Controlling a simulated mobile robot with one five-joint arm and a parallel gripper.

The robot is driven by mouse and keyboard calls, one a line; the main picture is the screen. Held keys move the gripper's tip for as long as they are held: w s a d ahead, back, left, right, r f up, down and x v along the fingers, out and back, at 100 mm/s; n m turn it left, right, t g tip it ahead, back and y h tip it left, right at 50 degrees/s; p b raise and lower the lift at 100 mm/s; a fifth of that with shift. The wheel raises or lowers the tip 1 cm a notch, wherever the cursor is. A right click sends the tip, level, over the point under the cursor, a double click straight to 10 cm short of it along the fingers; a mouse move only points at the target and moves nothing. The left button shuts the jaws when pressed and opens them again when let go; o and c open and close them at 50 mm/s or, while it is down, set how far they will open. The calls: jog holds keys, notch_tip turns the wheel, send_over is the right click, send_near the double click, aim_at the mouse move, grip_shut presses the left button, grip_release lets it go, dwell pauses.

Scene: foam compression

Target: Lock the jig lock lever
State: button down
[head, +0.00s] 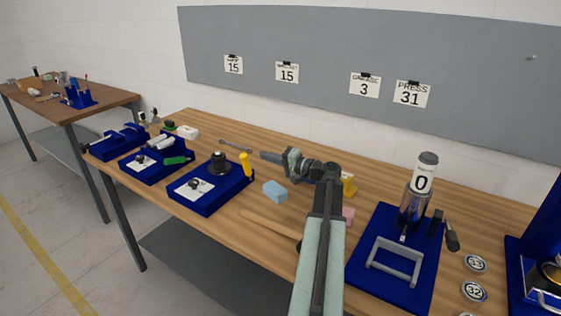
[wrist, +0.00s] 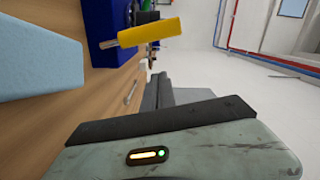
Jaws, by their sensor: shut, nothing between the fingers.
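The blue jig (head: 212,190) sits left of centre on the workbench and carries a dark round part and a white label. Its yellow lever (head: 246,165) stands nearly upright at the jig's right back corner. In the wrist view the yellow lever (wrist: 150,32) projects on a metal rod beside the blue jig body (wrist: 97,22). My gripper (head: 266,156) is shut and empty, above the bench to the right of the lever and apart from it. Its dark fingers (wrist: 158,92) show below the lever in the wrist view.
A light blue block (head: 275,191) lies between the jig and my arm; it looms at left in the wrist view (wrist: 40,58). A wooden stick (head: 270,223) lies in front. A press on a blue base (head: 385,292) stands right. Other blue fixtures (head: 150,166) stand left.

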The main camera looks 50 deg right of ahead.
aim_at(246, 167)
jog(key=a, duration=0.2)
jog(key=w+a+f+b, duration=0.1)
jog(key=a, duration=0.1)
jog(key=shift+w, duration=0.1)
dwell(0.3)
